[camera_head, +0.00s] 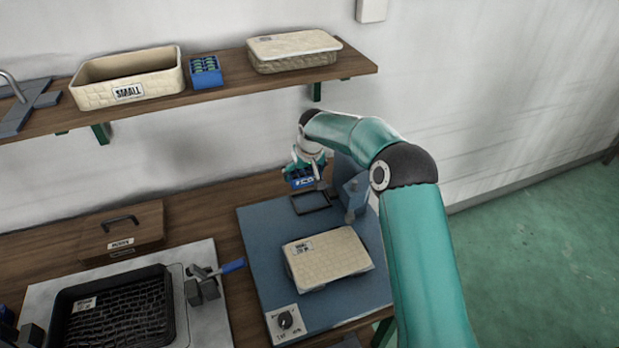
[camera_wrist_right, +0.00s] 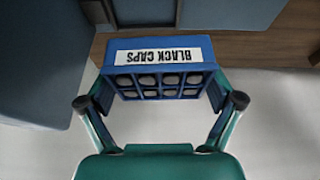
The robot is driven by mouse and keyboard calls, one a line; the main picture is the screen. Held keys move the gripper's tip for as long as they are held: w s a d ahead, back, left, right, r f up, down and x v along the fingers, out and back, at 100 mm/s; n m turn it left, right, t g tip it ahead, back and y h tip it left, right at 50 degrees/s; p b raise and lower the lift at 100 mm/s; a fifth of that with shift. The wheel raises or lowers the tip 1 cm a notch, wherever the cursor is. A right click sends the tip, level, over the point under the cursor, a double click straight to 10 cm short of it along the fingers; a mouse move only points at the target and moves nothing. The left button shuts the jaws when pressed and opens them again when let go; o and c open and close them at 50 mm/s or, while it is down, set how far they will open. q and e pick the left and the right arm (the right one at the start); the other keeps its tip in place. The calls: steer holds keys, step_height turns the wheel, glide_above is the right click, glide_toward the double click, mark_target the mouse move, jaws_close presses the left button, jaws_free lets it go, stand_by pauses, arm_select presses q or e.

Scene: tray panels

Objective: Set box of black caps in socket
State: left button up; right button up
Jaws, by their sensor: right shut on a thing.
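The blue box of black caps (camera_head: 303,181) is in my right gripper (camera_head: 307,168), above the far part of the blue-grey panel. In the right wrist view the box (camera_wrist_right: 160,55) shows its white label, upside down, reading BLACK CAPS, and several round caps in compartments. The fingers of my right gripper (camera_wrist_right: 160,98) are shut on it from both sides. A dark rectangular frame (camera_head: 311,210), which looks like the socket, lies on the panel just below and in front of the box. The box is apart from it in the head view. My left gripper is not in view.
A lidded cream tray (camera_head: 328,256) and a dial (camera_head: 285,320) sit on the panel (camera_head: 262,240). A blue-grey upright bracket (camera_head: 354,190) stands right of the frame. A shelf (camera_head: 225,90) above holds a SMALL bin (camera_head: 128,78), another blue box (camera_head: 206,73) and a lidded basket (camera_head: 293,52).

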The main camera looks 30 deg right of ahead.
mark_target(310, 169)
steer(key=d, duration=0.2)
steer(key=w+f, duration=0.1)
steer(key=shift+d+b, duration=0.3)
steer(key=shift+d, duration=0.1)
steer(key=shift+f+b, duration=3.5)
steer(key=shift+f, duration=1.45)
steer(key=shift+s+f, duration=0.1)
steer(key=shift+f, duration=0.25)
steer(key=o, duration=0.9)
steer(key=shift+o, duration=0.2)
steer(key=v, duration=1.2)
